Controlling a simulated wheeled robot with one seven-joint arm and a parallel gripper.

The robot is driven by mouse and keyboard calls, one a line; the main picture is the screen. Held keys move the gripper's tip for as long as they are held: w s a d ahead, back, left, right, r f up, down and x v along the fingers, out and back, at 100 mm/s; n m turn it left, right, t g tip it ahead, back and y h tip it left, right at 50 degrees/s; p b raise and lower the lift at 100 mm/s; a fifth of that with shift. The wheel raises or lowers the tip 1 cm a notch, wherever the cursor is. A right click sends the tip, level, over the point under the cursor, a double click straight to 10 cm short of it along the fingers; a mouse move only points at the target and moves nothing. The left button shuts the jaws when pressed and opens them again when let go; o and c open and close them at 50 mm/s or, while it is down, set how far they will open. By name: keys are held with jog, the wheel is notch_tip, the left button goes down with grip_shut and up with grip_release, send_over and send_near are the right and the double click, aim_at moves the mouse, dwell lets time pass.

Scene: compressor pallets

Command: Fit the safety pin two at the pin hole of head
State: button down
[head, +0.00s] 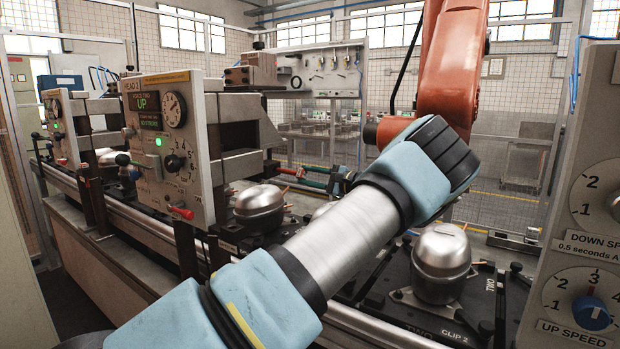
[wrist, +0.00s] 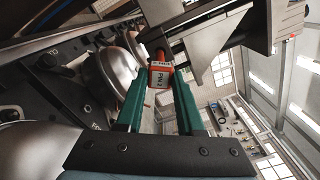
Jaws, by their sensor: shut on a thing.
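My gripper (wrist: 159,84) shows two green fingers in the wrist view, shut on a safety pin (wrist: 161,77) with an orange-red, lettered block. The block's small lettering is hard to read. The pin's far end is close to the grey metal of the head (wrist: 188,35); I cannot tell whether it touches. In the head view my gripper (head: 312,181) is partly hidden behind my arm, to the right of head two. Head two's panel (head: 165,145) reads UP, with a green light lit. I cannot make out the pin hole.
A silver compressor (head: 259,206) stands beneath head two, and another (head: 441,262) is on a black pallet (head: 405,305) at right. A rail (head: 375,328) runs along the front. A dial panel (head: 585,220) stands close at right. A tool board (head: 333,72) hangs behind.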

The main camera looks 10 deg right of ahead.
aim_at(277, 170)
jog(key=shift+b+x, duration=0.95)
jog(key=shift+x, duration=3.45)
jog(key=shift+c, duration=2.2)
grip_release()
jog(key=shift+s, duration=0.1)
jog(key=b+v, duration=0.3)
jog(key=v, duration=0.6)
jog(key=shift+s+d+f, duration=0.1)
jog(key=shift+s+d, duration=0.15)
jog(key=shift+d, duration=0.1)
jog(key=shift+s+d+b, duration=0.3)
jog(key=shift+s, duration=0.05)
jog(key=shift+s, duration=0.1)
